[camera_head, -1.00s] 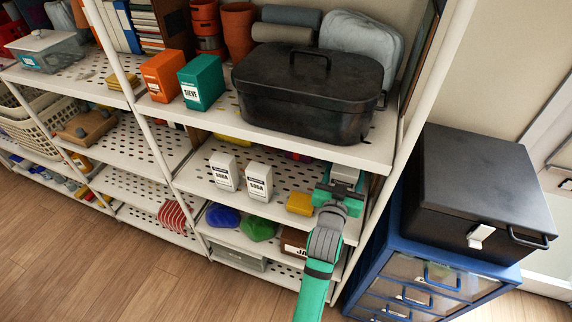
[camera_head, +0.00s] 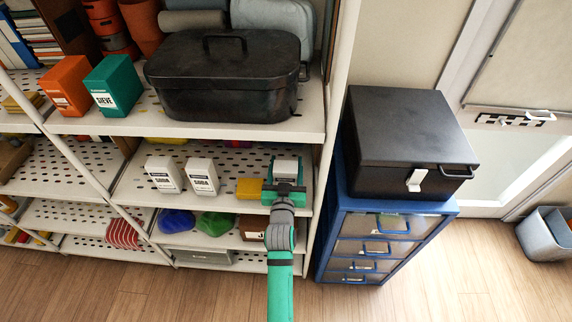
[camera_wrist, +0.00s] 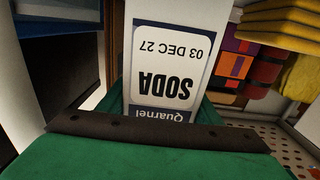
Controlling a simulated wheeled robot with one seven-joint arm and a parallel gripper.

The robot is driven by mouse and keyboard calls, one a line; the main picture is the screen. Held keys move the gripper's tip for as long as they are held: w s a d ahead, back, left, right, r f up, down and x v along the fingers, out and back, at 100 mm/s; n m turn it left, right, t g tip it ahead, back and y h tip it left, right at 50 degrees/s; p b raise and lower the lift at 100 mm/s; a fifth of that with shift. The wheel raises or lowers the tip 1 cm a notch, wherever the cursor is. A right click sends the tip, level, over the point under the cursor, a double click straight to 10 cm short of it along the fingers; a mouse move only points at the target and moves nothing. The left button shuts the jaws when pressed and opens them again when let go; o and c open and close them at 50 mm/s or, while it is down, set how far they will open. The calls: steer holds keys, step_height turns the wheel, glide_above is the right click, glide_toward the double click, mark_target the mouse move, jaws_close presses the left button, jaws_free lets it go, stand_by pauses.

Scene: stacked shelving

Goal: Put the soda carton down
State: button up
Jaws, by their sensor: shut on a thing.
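My gripper (camera_head: 285,187) is at the right end of the middle shelf, shut on a white soda carton (camera_head: 286,167). In the wrist view the carton (camera_wrist: 170,60) fills the middle, its SODA label upside down, with the green gripper below it. Its base is hidden, so I cannot tell whether it touches the shelf. Two more soda cartons stand upright on the same shelf (camera_head: 130,195), one on the left (camera_head: 163,174) and one on the right (camera_head: 202,177).
A yellow item (camera_head: 249,188) lies just left of my gripper. A shelf post (camera_head: 328,160) stands close on the right. The shelf above carries a black roaster (camera_head: 225,80). A blue drawer unit (camera_head: 340,225) with a black box (camera_head: 405,140) stands to the right.

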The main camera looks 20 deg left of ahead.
steer(key=shift+a, duration=0.1)
steer(key=o, duration=1.3)
steer(key=shift+f, duration=0.15)
steer(key=shift+s, duration=0.1)
